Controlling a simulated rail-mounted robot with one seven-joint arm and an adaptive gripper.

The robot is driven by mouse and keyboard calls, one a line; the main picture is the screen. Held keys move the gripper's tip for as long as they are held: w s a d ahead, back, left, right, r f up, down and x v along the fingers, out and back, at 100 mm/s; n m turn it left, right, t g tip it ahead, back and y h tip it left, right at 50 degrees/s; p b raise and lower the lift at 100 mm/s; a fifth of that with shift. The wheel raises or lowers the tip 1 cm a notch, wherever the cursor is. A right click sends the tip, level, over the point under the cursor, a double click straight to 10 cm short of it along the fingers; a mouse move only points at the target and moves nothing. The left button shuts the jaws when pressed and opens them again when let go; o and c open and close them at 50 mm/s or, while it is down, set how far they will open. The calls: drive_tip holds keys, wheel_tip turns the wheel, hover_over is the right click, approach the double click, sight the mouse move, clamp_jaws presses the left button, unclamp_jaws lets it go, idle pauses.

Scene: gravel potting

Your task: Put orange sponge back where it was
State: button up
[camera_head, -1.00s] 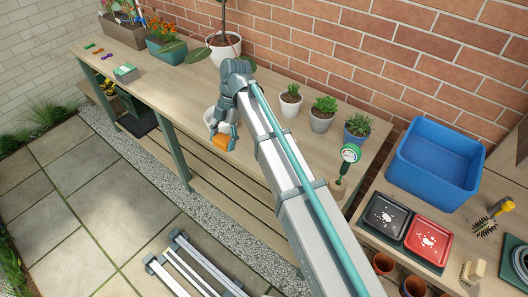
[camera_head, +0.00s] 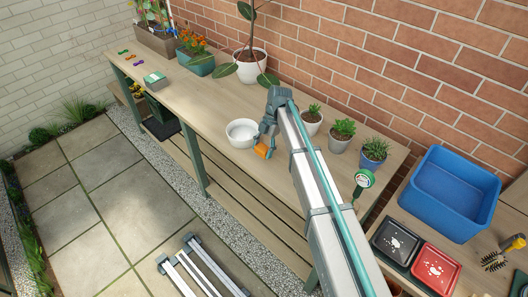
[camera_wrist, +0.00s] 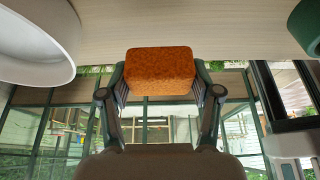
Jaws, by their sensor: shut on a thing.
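The orange sponge (camera_head: 263,151) is a small block held between the fingers of my gripper (camera_head: 268,140), near the front edge of the wooden table. In the wrist view the sponge (camera_wrist: 160,71) sits squarely between the two fingertips, its broad face fully visible. My gripper is shut on it. A white bowl (camera_head: 241,133) stands on the table just left of my gripper, and it also shows at the left of the wrist view (camera_wrist: 38,45). I cannot tell whether the sponge touches the tabletop.
Several small potted plants (camera_head: 342,134) stand right of my arm. A larger white pot (camera_head: 252,68) stands behind. A green-and-white box (camera_head: 155,81) lies at the left. A blue tub (camera_head: 443,194), a black tray (camera_head: 395,242) and a red tray (camera_head: 436,266) are at the right. Bare tabletop (camera_head: 195,97) lies left of the bowl.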

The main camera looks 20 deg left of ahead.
sight(264, 154)
drive_tip(key=shift+w+f, duration=0.3)
wheel_tip(264, 154, down, 3)
drive_tip(key=shift+w+r+p, duration=0.15)
drive_tip(key=shift+r+p, duration=0.05)
drive_tip(key=shift+p, duration=0.95)
drive_tip(key=shift+f, duration=0.55)
drive_tip(key=shift+f, duration=0.2)
drive_tip(key=o, duration=1.2)
drive_tip(key=shift+r, duration=0.1)
